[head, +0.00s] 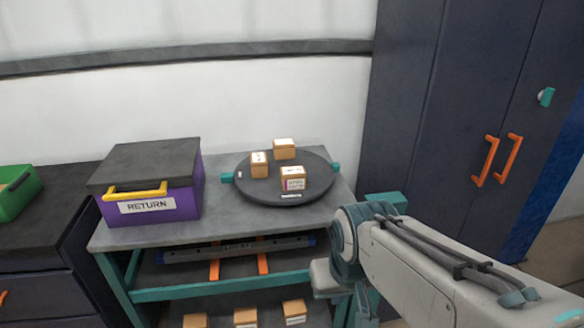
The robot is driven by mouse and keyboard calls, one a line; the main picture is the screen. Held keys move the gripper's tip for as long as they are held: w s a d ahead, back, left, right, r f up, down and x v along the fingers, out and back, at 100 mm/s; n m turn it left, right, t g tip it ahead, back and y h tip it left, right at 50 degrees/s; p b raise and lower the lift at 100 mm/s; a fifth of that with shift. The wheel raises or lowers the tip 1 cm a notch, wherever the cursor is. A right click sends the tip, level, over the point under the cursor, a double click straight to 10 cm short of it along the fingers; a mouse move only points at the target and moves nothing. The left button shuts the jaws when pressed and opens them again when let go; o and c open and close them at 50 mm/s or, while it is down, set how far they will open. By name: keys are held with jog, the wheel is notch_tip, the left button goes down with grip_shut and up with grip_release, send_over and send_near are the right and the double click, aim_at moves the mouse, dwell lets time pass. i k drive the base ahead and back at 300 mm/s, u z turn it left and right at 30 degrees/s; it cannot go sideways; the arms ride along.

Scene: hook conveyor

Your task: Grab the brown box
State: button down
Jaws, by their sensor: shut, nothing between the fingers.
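Three small brown boxes rest on a round dark tray (258,192) on top of the grey table. One brown box (285,149) is at the back, one brown box (259,164) at the left, and one brown box (293,179) at the front right with a white and pink label. More brown boxes (245,317) show on the lower shelf, cut by the bottom edge. My arm comes in from the right, beside the table. My gripper is not in view.
A purple bin (180,200) marked RETURN, with a dark lid and yellow handle, stands left of the tray. A green container (18,190) is at far left. A dark cabinet (425,110) with orange handles stands right. The tray has teal knobs at its sides.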

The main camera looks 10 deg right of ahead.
aim_at(294, 178)
jog(key=i, duration=0.45)
jog(key=k, duration=1.3)
jog(key=u, duration=0.75)
jog(key=i, duration=1.6)
jog(key=z, duration=0.35)
